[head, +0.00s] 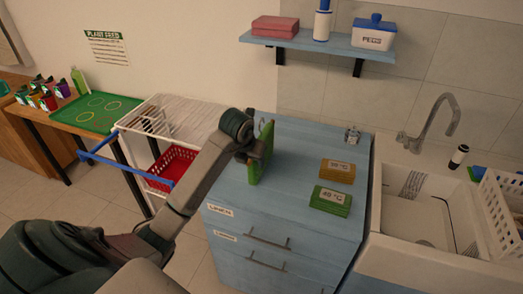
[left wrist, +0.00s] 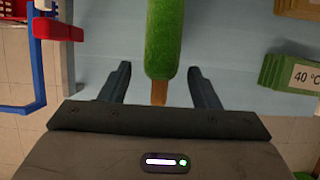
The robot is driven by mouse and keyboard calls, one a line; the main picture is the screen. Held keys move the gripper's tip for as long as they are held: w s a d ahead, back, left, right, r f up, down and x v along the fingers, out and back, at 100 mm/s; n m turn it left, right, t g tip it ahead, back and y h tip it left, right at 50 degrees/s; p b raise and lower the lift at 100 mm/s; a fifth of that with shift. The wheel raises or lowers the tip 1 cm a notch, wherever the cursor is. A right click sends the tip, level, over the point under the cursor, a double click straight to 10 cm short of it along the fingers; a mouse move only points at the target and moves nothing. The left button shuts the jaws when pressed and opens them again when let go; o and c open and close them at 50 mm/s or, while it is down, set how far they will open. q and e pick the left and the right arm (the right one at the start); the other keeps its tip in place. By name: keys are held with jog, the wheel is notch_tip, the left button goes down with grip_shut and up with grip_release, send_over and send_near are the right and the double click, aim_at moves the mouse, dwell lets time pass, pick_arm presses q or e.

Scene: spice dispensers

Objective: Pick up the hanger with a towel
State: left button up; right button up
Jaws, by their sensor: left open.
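A green towel (head: 265,158) stands upright above the blue counter, beside my left gripper (head: 257,150). In the left wrist view the green towel (left wrist: 162,40) is seen edge-on, with a narrow wooden end (left wrist: 159,93) that looks like part of a hanger. My left gripper (left wrist: 159,80) is open, with one finger on each side of the wooden end and a gap on both sides. My right gripper is not in view.
The blue drawer cabinet (head: 320,232) carries an orange block (head: 337,172) and a green block (head: 330,201) with temperature labels. A white rack (head: 178,118) with a blue bar (head: 118,170) and a red basket (head: 172,167) stands left. A sink (head: 425,207) is right.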

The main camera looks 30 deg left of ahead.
pick_arm(q)
grip_shut()
jog(key=shift+r, duration=0.1)
dwell(0.3)
